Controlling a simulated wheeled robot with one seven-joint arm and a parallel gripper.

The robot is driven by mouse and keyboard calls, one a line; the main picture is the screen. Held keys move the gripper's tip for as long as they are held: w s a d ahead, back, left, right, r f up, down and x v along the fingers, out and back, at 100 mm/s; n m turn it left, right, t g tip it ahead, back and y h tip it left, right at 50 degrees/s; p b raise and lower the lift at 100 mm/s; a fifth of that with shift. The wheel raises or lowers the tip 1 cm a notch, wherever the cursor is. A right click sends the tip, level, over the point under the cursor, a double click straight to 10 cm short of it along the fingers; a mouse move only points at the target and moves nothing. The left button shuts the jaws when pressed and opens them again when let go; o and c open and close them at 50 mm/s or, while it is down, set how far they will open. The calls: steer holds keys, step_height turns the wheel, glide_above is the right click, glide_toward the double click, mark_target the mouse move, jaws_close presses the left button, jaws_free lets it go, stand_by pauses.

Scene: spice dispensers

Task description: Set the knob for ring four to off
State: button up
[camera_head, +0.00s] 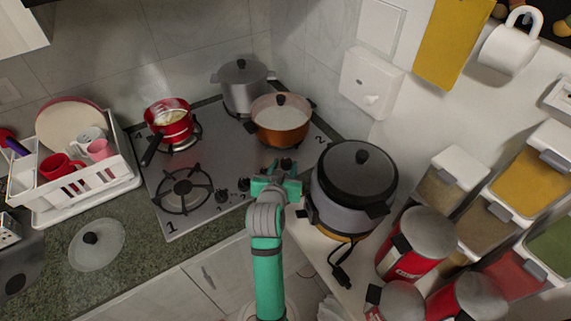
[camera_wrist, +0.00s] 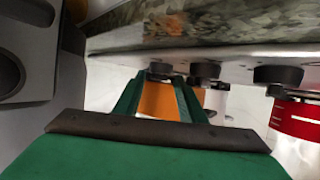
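The stove (camera_head: 222,172) has printed numbers 1, 2 and 4 at its corners. Ring four is at the back left, under the red pot (camera_head: 170,120). Dark knobs (camera_head: 243,184) line the stove's near right part. My gripper (camera_head: 278,184) is at the right end of this row and hides part of it. In the wrist view several knobs show, one (camera_wrist: 205,70) just right of my gripper and one (camera_wrist: 278,74) farther right. My green fingers (camera_wrist: 159,78) are apart, with the leftmost knob (camera_wrist: 160,67) between their tips. I cannot tell whether they touch it.
A black-lidded cooker (camera_head: 350,180) stands close right of my gripper. An orange pot (camera_head: 281,128) and a grey pot (camera_head: 240,90) stand at the back. A white dish rack (camera_head: 100,195) is at the left. Red canisters (camera_head: 405,262) stand at the right.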

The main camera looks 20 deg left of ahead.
steer(key=v, duration=0.8)
steer(key=shift+s+r, duration=0.1)
steer(key=shift+s, duration=0.05)
